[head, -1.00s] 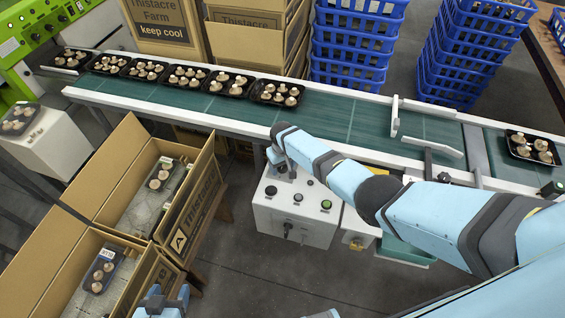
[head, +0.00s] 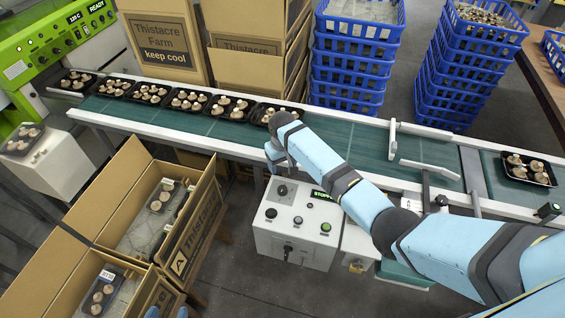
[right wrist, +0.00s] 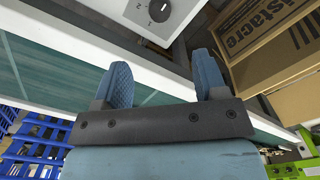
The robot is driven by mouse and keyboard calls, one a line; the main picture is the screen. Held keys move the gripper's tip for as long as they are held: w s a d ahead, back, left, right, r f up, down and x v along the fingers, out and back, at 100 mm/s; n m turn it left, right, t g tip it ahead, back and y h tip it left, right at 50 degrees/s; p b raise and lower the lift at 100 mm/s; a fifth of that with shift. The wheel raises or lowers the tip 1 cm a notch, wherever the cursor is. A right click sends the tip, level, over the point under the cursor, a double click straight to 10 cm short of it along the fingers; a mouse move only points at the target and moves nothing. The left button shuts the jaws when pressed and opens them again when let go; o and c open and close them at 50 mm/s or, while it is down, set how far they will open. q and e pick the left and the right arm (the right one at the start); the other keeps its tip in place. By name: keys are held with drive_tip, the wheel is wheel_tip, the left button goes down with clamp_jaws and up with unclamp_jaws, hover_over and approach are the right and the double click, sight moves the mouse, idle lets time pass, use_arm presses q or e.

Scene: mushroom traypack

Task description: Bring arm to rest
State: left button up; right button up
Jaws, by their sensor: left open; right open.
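My right arm reaches in from the right across the conveyor in the head view. Its gripper (head: 275,158) points down near the belt's front rail, above and behind the control box (head: 298,222). In the right wrist view its two blue fingers (right wrist: 163,80) are apart with nothing between them. My left gripper (head: 166,312) shows only as small blue tips at the bottom edge of the head view, by the near carton.
The green conveyor (head: 340,146) carries several black mushroom trays at left and one tray (head: 528,181) at right. Open cartons (head: 133,205) stand front left. Blue crate stacks (head: 350,75) and a tall carton (head: 165,50) stand behind. The control box display reads STOPPED.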

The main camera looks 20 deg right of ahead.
idle(0.4)
drive_tip(key=s+f, duration=0.2)
drive_tip(key=s+f+t, duration=0.1)
drive_tip(key=s+f, duration=0.1)
drive_tip(key=s, duration=0.1)
drive_tip(key=s+a+f+t+y, duration=0.1)
drive_tip(key=s+f, duration=0.1)
drive_tip(key=shift+s+a+f+p, duration=0.1)
drive_tip(key=shift+s+f+p, duration=0.2)
drive_tip(key=shift+p, duration=0.05)
drive_tip(key=s+f+t+y, duration=0.1)
drive_tip(key=s+f+t, duration=0.15)
drive_tip(key=s, duration=0.75)
drive_tip(key=s+r+t, duration=0.3)
drive_tip(key=s+r, duration=0.2)
drive_tip(key=s, duration=0.3)
drive_tip(key=s+d+r+n+t+y+p, duration=0.1)
drive_tip(key=s+r+t, duration=0.2)
drive_tip(key=s, duration=0.6)
drive_tip(key=shift+d+r, duration=0.25)
drive_tip(key=shift+r, duration=0.7)
drive_tip(key=shift+t, duration=0.25)
